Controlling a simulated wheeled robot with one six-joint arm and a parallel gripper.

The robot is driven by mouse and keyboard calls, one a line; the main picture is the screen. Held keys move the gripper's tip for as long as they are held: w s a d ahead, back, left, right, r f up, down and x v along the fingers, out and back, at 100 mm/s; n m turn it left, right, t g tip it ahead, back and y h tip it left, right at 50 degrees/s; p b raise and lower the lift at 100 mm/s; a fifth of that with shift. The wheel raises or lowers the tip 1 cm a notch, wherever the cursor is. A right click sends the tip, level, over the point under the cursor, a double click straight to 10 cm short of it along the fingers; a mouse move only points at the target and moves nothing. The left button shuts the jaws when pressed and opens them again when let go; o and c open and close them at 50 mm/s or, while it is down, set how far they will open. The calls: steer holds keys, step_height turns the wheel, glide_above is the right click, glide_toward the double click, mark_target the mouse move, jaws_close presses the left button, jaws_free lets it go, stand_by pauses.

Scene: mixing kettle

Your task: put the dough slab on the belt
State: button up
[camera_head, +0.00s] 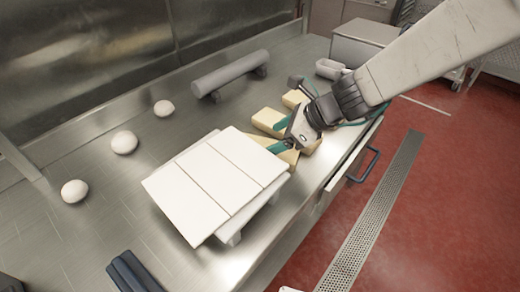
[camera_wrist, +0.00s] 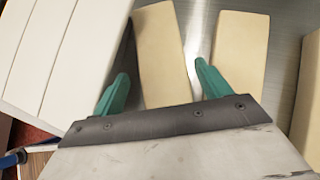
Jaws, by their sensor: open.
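Several pale yellow dough slabs lie on the steel counter, including one (camera_head: 267,120) beside my gripper and one (camera_head: 294,98) farther back. My gripper (camera_head: 276,137) is low over them, with its teal fingers apart. In the wrist view, one slab (camera_wrist: 163,50) shows between the fingertips (camera_wrist: 162,78), with gaps on both sides. A second slab (camera_wrist: 242,50) is just right of the right finger. The belt (camera_head: 217,180) is a white, slatted, slightly tilted surface beside the slabs; it also shows at the upper left of the wrist view (camera_wrist: 62,35).
Three white dough balls, one of them nearest the front (camera_head: 74,191), lie on the counter left of the belt. A grey roller (camera_head: 230,73) lies toward the back wall. The counter's front edge with a blue handle (camera_head: 365,165) is close.

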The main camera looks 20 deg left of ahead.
mark_target(264, 145)
steer(key=x, duration=0.5)
steer(key=shift+d+f, duration=0.1)
steer(key=shift+f, duration=0.3)
steer(key=c, duration=1.2)
steer(key=shift+r, duration=0.1)
